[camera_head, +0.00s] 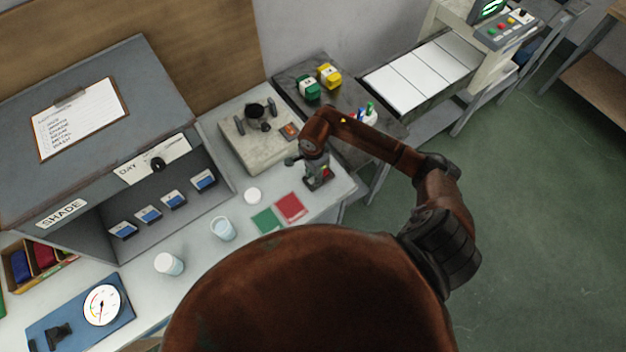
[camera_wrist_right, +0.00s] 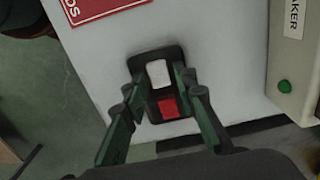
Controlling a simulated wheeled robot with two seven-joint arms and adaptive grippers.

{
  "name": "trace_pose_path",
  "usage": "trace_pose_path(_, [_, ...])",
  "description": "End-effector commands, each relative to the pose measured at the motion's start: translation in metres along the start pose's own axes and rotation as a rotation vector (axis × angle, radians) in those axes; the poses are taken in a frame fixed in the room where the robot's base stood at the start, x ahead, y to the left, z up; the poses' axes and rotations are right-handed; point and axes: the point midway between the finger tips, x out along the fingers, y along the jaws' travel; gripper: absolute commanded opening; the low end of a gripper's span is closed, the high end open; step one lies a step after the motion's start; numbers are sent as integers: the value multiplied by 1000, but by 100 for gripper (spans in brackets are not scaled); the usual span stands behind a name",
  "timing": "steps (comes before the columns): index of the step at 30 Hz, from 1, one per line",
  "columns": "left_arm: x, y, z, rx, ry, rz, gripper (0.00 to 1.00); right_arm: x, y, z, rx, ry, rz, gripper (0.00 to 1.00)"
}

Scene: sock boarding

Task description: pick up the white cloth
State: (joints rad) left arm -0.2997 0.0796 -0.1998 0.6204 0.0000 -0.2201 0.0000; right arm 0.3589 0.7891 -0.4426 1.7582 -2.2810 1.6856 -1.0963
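A small white cloth (camera_wrist_right: 158,73) lies flat in a dark holder (camera_wrist_right: 146,62) on the pale bench, with a red square (camera_wrist_right: 168,108) beside it. In the wrist view my right gripper (camera_wrist_right: 158,82) is open, its two green fingers apart on either side of the white cloth. Nothing is between the fingers in their grip, and I cannot tell how far above the cloth they are. In the head view my right gripper (camera_head: 315,172) points down over the holder near the bench's right end and hides most of it. My left gripper is not in view.
A red card (camera_head: 290,207) and a green card (camera_head: 266,221) lie left of the gripper. A grey testing machine (camera_head: 258,145) stands behind it. A white lid (camera_head: 252,195), a clear cup (camera_head: 222,229) and a white jar (camera_head: 168,264) stand further left. The bench edge is close on the right.

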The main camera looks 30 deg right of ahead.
Motion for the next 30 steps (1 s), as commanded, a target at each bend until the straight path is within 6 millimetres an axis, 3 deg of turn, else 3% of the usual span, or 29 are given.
trace_pose_path(9, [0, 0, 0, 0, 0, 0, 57, 0, 0, 0, 0, 0, 0, 10])
trace_pose_path(22, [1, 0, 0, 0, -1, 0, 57, -3, 0, 0, -1, 0, -1, 9])
trace_pose_path(26, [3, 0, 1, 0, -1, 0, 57, -13, -1, -1, -3, 2, -3, 9])
trace_pose_path(30, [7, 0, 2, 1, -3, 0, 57, -37, 2, 1, -5, 2, -4, 9])
